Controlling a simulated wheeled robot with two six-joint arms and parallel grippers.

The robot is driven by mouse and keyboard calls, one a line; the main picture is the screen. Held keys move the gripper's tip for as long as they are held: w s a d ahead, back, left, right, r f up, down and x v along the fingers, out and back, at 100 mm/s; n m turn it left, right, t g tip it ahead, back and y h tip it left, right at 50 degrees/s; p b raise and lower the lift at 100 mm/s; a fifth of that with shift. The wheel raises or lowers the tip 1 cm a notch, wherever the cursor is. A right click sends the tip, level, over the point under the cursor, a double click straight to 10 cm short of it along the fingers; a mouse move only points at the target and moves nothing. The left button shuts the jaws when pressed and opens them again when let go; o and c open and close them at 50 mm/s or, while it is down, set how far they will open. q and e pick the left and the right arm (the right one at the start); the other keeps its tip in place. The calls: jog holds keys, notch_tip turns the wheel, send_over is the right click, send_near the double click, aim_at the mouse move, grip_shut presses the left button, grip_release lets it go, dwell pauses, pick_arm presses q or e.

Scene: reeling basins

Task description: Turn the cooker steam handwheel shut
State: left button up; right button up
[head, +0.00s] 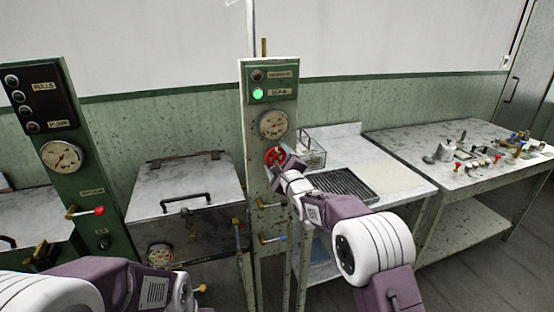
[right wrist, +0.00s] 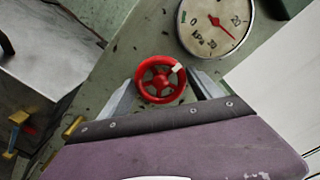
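The red steam handwheel (head: 272,155) sits on the front of the pale green column (head: 284,98), just below its gauge. In the right wrist view the handwheel (right wrist: 160,80) shows its rim, spokes and a small white mark at its upper right. My right gripper (head: 282,157) is at the wheel; in the right wrist view its two fingers are apart, one on each side of the rim. I cannot tell whether they touch it. My left arm shows at the lower left of the head view; its fingers are not visible.
A gauge (head: 273,124) and a lit green lamp (head: 258,95) are above the wheel. Valve levers stick out below it. A lidded metal cooker (head: 180,185) stands to the left, a bench with a black grate (head: 345,184) to the right. A cluttered table (head: 420,172) is further right.

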jog(key=b+v, duration=0.2)
jog(key=v, duration=0.7)
jog(key=shift+r, duration=0.1)
